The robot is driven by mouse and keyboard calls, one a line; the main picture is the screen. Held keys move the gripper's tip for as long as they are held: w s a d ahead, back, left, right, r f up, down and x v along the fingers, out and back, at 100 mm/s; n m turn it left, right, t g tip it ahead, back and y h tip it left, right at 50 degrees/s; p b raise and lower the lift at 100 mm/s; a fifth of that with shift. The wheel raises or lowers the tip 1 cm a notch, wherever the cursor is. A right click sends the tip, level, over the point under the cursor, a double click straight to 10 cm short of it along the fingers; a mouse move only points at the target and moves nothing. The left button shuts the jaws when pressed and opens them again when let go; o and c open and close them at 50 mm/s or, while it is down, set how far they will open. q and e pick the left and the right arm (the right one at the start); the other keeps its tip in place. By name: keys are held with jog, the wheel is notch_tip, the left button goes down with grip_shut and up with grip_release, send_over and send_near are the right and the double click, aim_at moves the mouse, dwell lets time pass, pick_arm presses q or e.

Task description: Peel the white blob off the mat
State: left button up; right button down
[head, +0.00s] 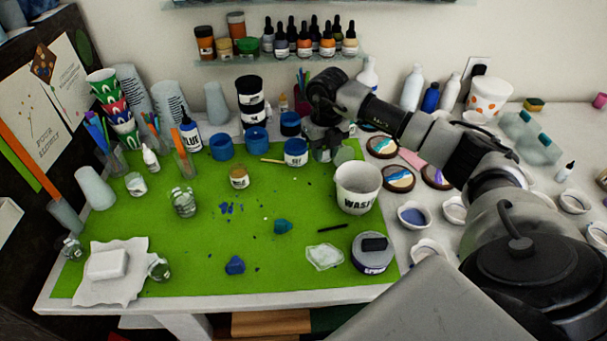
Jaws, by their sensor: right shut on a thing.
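A whitish, translucent flat blob (324,257) lies on the green mat (185,262) near its front right, left of a round labelled tub. My right gripper (335,148) is at the mat's back right, behind the waste cup and well away from the blob. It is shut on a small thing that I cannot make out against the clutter. My left gripper is not in view. A teal blob (283,227) and a blue blob (235,265) also lie on the mat.
The white waste cup (357,188) and the labelled tub (372,254) stand near the white blob. A dark stick (332,227) lies behind it. A white block (107,264) rests on paper at the left. Blue-lidded jars and bottles crowd the back. The front middle is mostly clear.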

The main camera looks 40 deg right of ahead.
jog(key=w+d+r+p, duration=0.1)
jog(key=d+r+p, duration=0.2)
jog(key=r, duration=0.4)
jog(key=shift+w+d+r, duration=0.25)
jog(key=shift+d, duration=0.45)
dwell(0.3)
dwell(0.5)
